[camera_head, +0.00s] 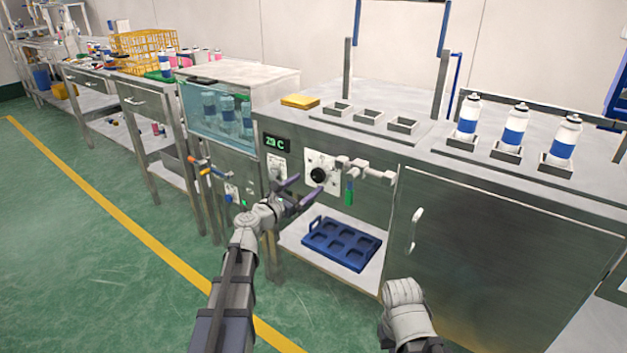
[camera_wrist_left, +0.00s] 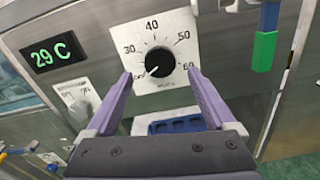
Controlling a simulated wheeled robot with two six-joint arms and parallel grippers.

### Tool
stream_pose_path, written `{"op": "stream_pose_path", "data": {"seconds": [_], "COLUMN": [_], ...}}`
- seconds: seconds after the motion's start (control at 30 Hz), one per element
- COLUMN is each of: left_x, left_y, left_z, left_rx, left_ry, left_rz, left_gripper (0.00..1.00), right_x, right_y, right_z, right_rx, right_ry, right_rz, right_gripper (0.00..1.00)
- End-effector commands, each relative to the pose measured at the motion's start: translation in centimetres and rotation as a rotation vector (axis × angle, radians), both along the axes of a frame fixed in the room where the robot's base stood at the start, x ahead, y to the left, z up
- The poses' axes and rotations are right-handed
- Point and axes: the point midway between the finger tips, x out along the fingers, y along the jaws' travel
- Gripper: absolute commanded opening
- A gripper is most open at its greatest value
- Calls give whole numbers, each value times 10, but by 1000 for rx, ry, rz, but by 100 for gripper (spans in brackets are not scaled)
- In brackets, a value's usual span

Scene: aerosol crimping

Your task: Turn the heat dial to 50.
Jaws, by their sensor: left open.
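The heat dial (camera_head: 317,174) is a round black knob on a white square plate on the front of the steel bench. In the left wrist view the dial (camera_wrist_left: 160,60) is ringed by the marks 30, 40, 50 and 60, and its white pointer line points to the lower left, near the off mark. My left gripper (camera_head: 309,187) is open in front of the plate. In the left wrist view its purple fingers (camera_wrist_left: 160,74) stand on either side of the dial, with no clear contact. The green display (camera_wrist_left: 53,52) reads 29 C. My right gripper is not visible.
A switch (camera_wrist_left: 80,105) is left of the dial plate. A lever with a green handle (camera_head: 349,192) hangs to its right. A blue tray (camera_head: 342,244) lies on the shelf below. Bottles (camera_head: 468,117) stand in holders on top. A cabinet door (camera_head: 500,270) is to the right.

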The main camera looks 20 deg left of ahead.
Motion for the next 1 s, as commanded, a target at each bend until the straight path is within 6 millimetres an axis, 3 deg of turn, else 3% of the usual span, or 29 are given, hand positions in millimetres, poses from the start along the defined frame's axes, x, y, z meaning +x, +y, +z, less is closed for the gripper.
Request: {"op": "stream_pose_path", "data": {"seconds": [0.03,0.23,0.57,1.0], "left_x": [11,37,41,41], "left_y": [-2,-12,-15,-15], "left_z": [0,0,0,0], "left_rx": [0,1,1,1], "left_ry": [0,0,0,0], "left_rz": [-1,-1,0,-1], "left_gripper": [88,88,88,39], "right_x": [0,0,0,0], "right_y": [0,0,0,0], "right_z": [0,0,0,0], "right_rx": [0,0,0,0], "right_ry": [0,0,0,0], "right_rz": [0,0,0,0], "right_gripper": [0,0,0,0]}}
